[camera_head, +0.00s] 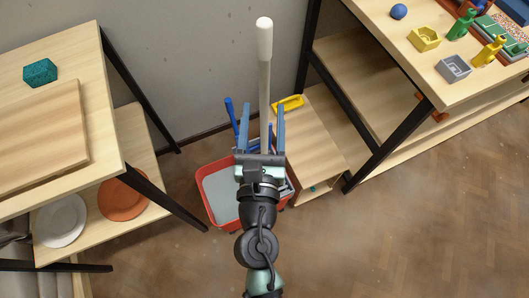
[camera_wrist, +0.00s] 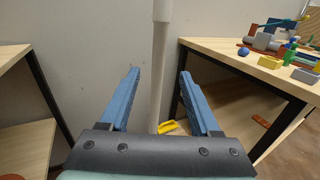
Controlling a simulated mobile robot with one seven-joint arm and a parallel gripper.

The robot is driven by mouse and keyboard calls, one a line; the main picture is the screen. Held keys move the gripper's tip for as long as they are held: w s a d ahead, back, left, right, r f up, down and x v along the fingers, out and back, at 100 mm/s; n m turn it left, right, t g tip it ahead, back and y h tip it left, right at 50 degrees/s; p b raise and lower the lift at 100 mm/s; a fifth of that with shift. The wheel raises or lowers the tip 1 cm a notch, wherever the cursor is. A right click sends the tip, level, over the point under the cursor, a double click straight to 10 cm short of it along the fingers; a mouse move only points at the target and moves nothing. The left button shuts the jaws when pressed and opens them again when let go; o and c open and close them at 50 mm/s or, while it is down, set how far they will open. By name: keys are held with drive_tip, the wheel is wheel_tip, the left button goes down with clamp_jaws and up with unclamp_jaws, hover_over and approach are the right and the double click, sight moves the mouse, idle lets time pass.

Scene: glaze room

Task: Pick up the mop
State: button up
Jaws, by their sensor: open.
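The mop's pale handle (camera_head: 265,75) stands upright near the grey wall, with a white end cap (camera_head: 264,38) at its top. My gripper (camera_head: 263,112) is open, and in the head view the handle shows between its two blue fingers. In the wrist view the handle (camera_wrist: 158,75) also shows between the fingers of my gripper (camera_wrist: 160,78), left of the middle of the gap and apart from both. The mop's lower end is hidden behind my gripper and arm.
A red bucket (camera_head: 205,203) with a grey inside stands on the floor below my gripper. A wooden shelf table (camera_head: 100,110) is at left, another (camera_head: 365,20) at right. A low wooden stand (camera_head: 312,140) with a yellow object (camera_head: 288,104) is just right. Floor at lower right is clear.

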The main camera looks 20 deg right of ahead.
sight(265, 81)
drive_tip(key=p+x, duration=0.1)
drive_tip(key=x, duration=0.5)
drive_tip(key=shift+w, duration=0.1)
drive_tip(key=x, duration=0.6)
drive_tip(key=shift+w+f+p, duration=0.1)
drive_tip(key=shift+w+p, duration=0.1)
drive_tip(key=shift+p, duration=0.1)
clamp_jaws()
